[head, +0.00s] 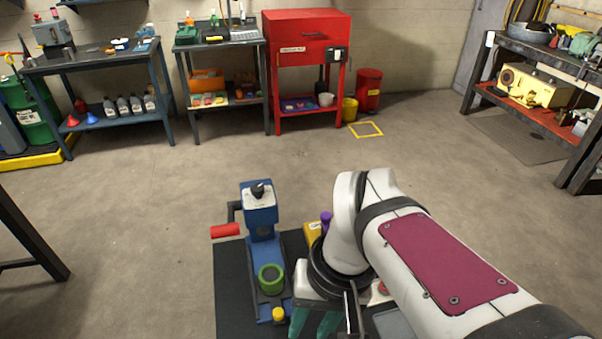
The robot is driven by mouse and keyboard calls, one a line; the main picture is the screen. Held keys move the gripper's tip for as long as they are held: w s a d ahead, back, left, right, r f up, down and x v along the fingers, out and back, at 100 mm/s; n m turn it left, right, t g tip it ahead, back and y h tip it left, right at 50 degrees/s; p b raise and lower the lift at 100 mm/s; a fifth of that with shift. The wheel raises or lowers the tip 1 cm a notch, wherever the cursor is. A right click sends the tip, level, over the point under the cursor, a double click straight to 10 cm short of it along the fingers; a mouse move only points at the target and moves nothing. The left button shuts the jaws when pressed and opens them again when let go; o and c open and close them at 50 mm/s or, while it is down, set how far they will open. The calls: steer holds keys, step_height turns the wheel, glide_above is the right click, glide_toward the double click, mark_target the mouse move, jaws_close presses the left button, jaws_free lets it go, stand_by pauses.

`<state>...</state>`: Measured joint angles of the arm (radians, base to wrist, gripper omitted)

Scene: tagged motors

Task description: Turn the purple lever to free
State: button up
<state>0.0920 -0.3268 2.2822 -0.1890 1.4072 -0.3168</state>
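The purple lever (326,216) shows as a small upright purple knob or handle just left of my arm. It rises by a yellow block (313,234) with a pale label. My arm hides most of this unit, so the lever's setting and any markings cannot be read. My gripper (314,325) hangs at the bottom edge, nearer the camera than the lever and apart from it. Its two teal fingers point down with a narrow dark gap between them. Their tips reach the picture's edge, so whether they are open or hold anything is unclear.
A blue device (260,215) with a black knob, red handle (225,230) and green ring (271,279) stands left of my gripper on a dark bench top (231,300). A small yellow knob (278,314) sits in front. Something red shows partly behind my wrist. Shelves and a red cabinet stand far back.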

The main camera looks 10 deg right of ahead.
steer(key=shift+o, duration=1.1)
steer(key=w+d+r+n, duration=0.2)
steer(key=w+d+n, duration=0.1)
steer(key=w, duration=0.7)
steer(key=shift+d+t, duration=0.15)
steer(key=shift+t, duration=0.15)
steer(key=shift+o, duration=1.1)
steer(key=w+d+n, duration=0.2)
steer(key=w+d, duration=0.2)
steer(key=w, duration=0.3)
steer(key=shift+w+r+n+t+y, duration=0.15)
steer(key=shift+w+n+t+y, duration=0.25)
steer(key=w+d+n, duration=0.1)
steer(key=w, duration=0.1)
steer(key=w+d, duration=0.2)
steer(key=w+d+f+n, duration=0.1)
steer(key=w+d, duration=0.1)
steer(key=shift+w+f+n+t, duration=0.1)
steer(key=shift+n+t, duration=0.2)
steer(key=n+t, duration=0.1)
steer(key=n, duration=0.3)
glide_toward(327, 215)
steer(key=x, duration=0.7)
steer(key=shift+w+a+f, duration=0.1)
steer(key=shift+w+f, duration=0.05)
steer(key=shift+f, duration=0.2)
steer(key=shift+w+a+f, duration=0.1)
steer(key=shift+f, duration=0.2)
jaws_close()
